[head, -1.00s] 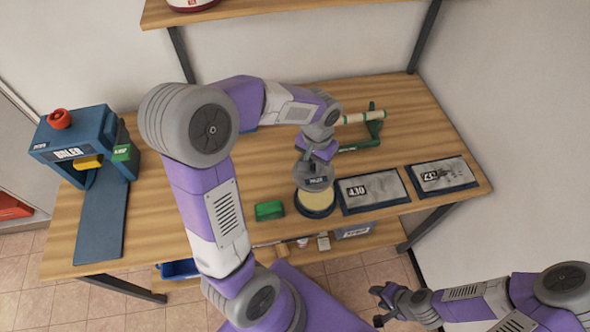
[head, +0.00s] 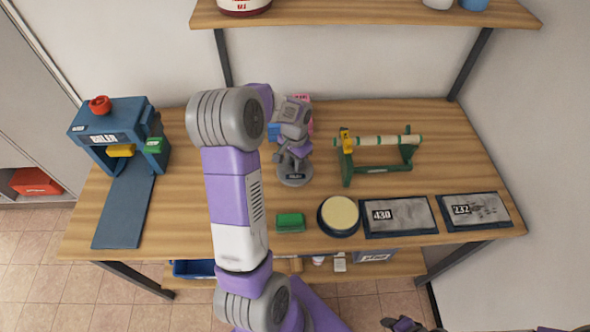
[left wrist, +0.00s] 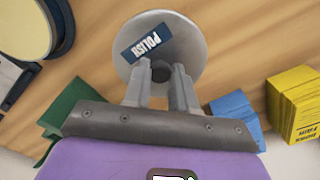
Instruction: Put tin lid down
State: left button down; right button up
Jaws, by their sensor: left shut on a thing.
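The tin lid (head: 295,179) is a round grey disc with a dark "POLISH" label and a dark knob. My left gripper (head: 291,163) is shut on its knob. In the left wrist view the lid (left wrist: 185,52) is held between the two fingers (left wrist: 163,78), over the wooden table; whether it touches the wood I cannot tell. The open polish tin (head: 339,214), round and dark with a pale yellow top, stands at the table's front, right of the lid. My right gripper (head: 400,324) shows only partly at the bottom edge.
A green block (head: 290,222) lies left of the tin. Plates marked 430 (head: 400,216) and 232 (head: 474,210) lie to its right. A green roller stand (head: 379,156) is behind. A blue press (head: 122,135) stands left. Bare wood lies left of the lid.

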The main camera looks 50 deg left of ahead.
pick_arm(q)
jog(key=shift+f+b, duration=0.3)
jog(key=shift+f, duration=1.55)
jog(key=shift+f, duration=0.2)
jog(key=c, duration=0.9)
grip_release()
jog(key=shift+r, duration=0.2)
notch_tip(320, 180, up, 12)
jog(key=shift+r+p, duration=0.1)
jog(key=shift+p, duration=0.9)
